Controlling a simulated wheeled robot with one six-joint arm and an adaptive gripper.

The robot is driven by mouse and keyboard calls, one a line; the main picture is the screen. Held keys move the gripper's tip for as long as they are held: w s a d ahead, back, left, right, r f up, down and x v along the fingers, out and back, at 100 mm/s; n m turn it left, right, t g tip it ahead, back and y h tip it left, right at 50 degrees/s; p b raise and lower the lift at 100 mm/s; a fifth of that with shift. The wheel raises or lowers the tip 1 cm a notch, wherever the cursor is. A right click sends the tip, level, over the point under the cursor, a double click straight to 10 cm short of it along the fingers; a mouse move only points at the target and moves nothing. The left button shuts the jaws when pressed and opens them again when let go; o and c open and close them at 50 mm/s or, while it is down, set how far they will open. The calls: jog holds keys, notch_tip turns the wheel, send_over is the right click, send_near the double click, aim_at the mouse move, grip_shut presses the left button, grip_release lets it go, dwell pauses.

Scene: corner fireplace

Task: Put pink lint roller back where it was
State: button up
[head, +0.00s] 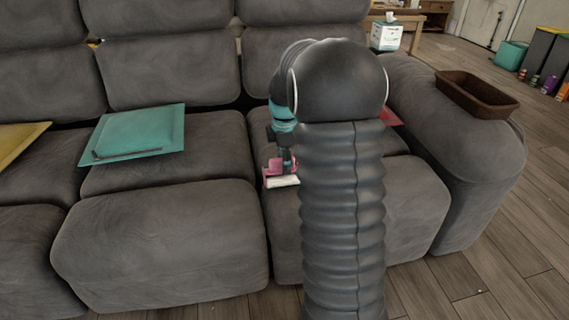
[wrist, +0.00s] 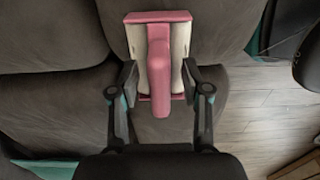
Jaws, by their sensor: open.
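The pink lint roller (wrist: 159,70) has a pink handle and a cream-white roll. In the wrist view it lies between the two fingers of my gripper (wrist: 160,82), which are open with one on each side of it. I cannot tell whether either finger touches it. In the head view the roller (head: 281,180) shows below my gripper (head: 284,163), at the seat of the grey sofa (head: 170,235). My arm hides part of the seat there.
A teal cushion (head: 140,132) lies on the seat to the left, with a yellow cushion (head: 18,138) beyond it. A red item (head: 390,117) shows partly behind my arm. A brown tray (head: 478,94) sits on the right armrest. Wooden floor (head: 470,275) is clear at front right.

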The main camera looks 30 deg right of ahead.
notch_tip(320, 180, up, 10)
jog(key=shift+r+p, duration=0.2)
jog(key=shift+p, duration=0.35)
jog(key=s+a+r+m+t, duration=0.1)
jog(key=s+a+r+m, duration=0.25)
jog(key=s+a, duration=0.3)
jog(key=s+a+r+m+t, duration=0.25)
jog(key=s+a+m, duration=0.2)
jog(key=s, duration=0.25)
jog(key=s+a+f+m+t, duration=0.1)
jog(key=s+a+f+m, duration=0.1)
jog(key=s, duration=0.5)
jog(key=s+a+f+m+t, duration=0.1)
jog(key=s+a+f+m, duration=0.1)
jog(key=s+a+m, duration=0.2)
jog(key=shift+s+m, duration=0.4)
jog(key=shift+s, duration=1.35)
